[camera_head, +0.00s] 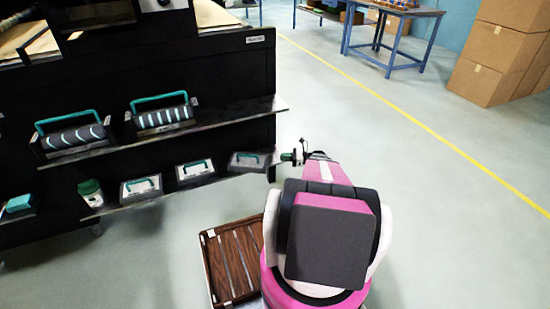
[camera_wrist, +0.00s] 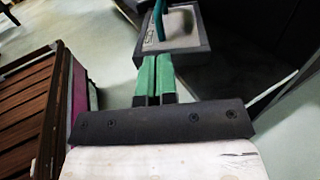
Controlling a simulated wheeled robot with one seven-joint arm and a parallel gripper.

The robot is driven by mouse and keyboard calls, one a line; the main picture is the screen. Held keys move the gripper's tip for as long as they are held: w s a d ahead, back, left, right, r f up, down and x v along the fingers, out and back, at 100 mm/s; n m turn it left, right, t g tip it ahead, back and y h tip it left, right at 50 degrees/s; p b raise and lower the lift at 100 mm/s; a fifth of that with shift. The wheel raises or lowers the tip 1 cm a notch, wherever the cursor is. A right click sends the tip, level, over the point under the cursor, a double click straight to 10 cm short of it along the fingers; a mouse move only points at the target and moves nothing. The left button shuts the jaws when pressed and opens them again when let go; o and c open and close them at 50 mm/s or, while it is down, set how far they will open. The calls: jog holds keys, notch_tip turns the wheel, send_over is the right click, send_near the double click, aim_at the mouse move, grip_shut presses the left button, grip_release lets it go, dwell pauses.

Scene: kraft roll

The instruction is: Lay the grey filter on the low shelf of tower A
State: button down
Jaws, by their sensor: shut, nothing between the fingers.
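The grey filter (camera_head: 242,167), a flat box with a teal handle, lies at the right end of the low shelf (camera_head: 150,197) of the black tower (camera_head: 200,80). The tower's label is too small to read. My gripper (camera_head: 287,157) is just right of the filter, at about shelf height. In the wrist view, the green fingers (camera_wrist: 156,66) are shut together and empty. The filter (camera_wrist: 192,42) shows just past the fingertips, with its teal handle upright. I cannot tell whether the fingertips touch it.
Two paler handled boxes (camera_head: 141,190) (camera_head: 195,172) and a green-lidded jar (camera_head: 92,194) share the low shelf. The upper shelf (camera_head: 210,121) carries two striped rolls with handles. A brown slatted crate (camera_head: 207,265) stands on the floor beside my base. Floor to the right is clear.

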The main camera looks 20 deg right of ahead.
jog(key=shift+v, duration=1.5)
